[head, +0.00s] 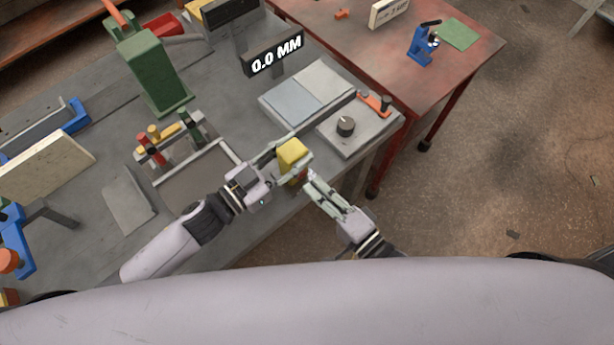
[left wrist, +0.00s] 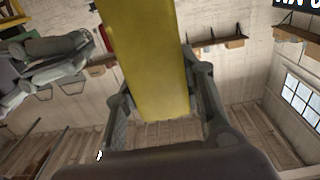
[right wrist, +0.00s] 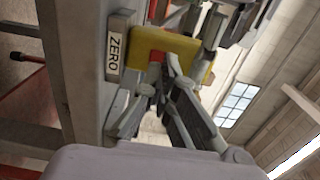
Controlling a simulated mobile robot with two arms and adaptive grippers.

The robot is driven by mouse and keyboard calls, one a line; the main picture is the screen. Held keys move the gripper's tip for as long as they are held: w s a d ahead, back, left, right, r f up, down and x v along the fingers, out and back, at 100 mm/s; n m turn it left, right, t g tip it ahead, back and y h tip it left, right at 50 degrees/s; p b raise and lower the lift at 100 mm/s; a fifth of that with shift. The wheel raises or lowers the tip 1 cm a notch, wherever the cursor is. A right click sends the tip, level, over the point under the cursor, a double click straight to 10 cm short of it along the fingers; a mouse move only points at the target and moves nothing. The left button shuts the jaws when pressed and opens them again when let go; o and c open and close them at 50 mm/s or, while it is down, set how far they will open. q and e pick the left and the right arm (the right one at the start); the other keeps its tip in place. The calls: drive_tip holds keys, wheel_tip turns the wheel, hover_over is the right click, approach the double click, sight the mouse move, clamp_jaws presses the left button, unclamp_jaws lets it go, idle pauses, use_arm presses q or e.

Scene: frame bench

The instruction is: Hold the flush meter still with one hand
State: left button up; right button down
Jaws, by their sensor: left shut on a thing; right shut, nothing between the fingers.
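The flush meter, a yellow block (head: 292,152), is between the fingers of my left gripper (head: 284,160), at the bench's front edge. It fills the upper middle of the left wrist view (left wrist: 150,60), with a finger on each side. In the right wrist view the yellow block (right wrist: 196,50) carries a red part (right wrist: 153,42). My right gripper (head: 310,178) is shut and empty, its fingertips close by the meter's red side. I cannot tell whether they touch it. A display (head: 277,57) behind on the bench reads 0.0 MM.
A plate with a ZERO label (right wrist: 114,50) is close left of my right fingers. Grey blocks (head: 308,92) and a plate with a black knob (head: 346,126) lie right of the meter. A rack (head: 168,140) and green machine (head: 150,75) stand left. A red table (head: 440,75) is beyond.

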use_arm(q)
drive_tip(key=shift+a+f, duration=0.1)
use_arm(e)
drive_tip(key=v, duration=1)
use_arm(q)
drive_tip(key=shift+w, duration=0.1)
drive_tip(key=o, duration=1.3)
drive_tip(key=v, duration=1.2)
use_arm(e)
drive_tip(key=shift+s, duration=0.1)
